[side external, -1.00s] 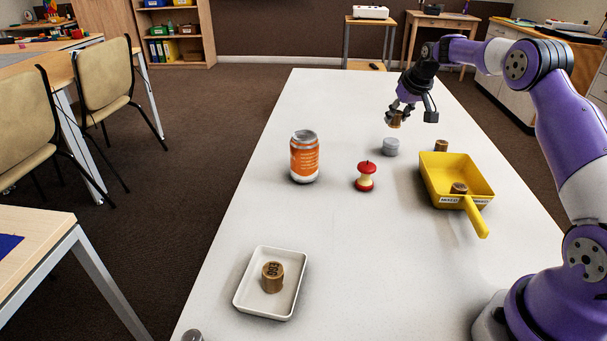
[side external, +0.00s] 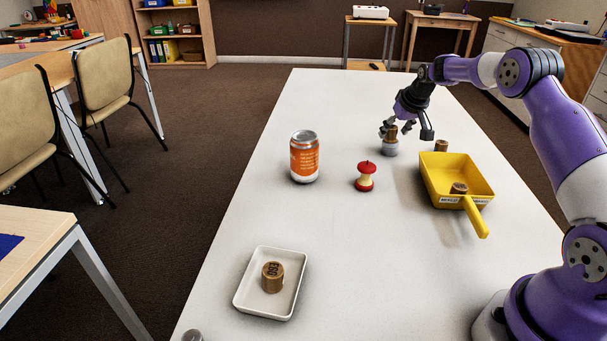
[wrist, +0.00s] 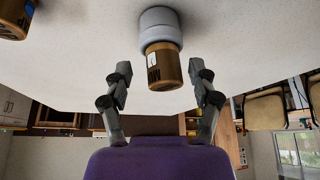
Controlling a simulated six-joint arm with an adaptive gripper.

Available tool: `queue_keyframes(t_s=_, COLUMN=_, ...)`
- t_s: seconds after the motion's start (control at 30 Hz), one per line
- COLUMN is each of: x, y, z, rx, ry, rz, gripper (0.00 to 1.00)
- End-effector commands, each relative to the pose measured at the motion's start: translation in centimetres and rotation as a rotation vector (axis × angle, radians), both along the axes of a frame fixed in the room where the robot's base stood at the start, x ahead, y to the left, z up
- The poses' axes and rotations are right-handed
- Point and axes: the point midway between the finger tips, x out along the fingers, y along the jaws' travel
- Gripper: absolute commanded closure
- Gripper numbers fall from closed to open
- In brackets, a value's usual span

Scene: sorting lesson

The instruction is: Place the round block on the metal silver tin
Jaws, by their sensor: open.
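A brown round block (side external: 391,131) stands on top of the silver tin (side external: 390,149) in the side view. In the wrist view the block (wrist: 163,68) rests against the end of the grey-silver tin (wrist: 159,27). My gripper (side external: 397,129) is open around the block. In the wrist view my gripper's fingers (wrist: 164,88) are spread, with a gap on both sides of the block.
A yellow scoop (side external: 472,171) holds a brown block (side external: 459,188); another block (side external: 441,146) stands behind it. An apple core (side external: 365,176) and an orange can (side external: 304,157) stand left. A white tray (side external: 245,296) holds a block (side external: 272,277) at the front.

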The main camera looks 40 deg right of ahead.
Motion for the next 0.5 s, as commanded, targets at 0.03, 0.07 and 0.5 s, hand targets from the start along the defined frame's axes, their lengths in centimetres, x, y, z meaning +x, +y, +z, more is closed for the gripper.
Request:
queue_keyframes(t_s=0.03, x=0.0, y=0.0, z=0.0, rx=0.000, ry=0.000, rz=0.000, gripper=0.31)
queue_keyframes(t_s=0.07, x=0.0, y=0.0, z=0.0, rx=0.000, ry=0.000, rz=0.000, gripper=0.31)
queue_keyframes(t_s=0.5, x=-2.7, y=1.1, z=6.1, rx=-0.003, ry=-0.004, rz=0.000, gripper=0.31)
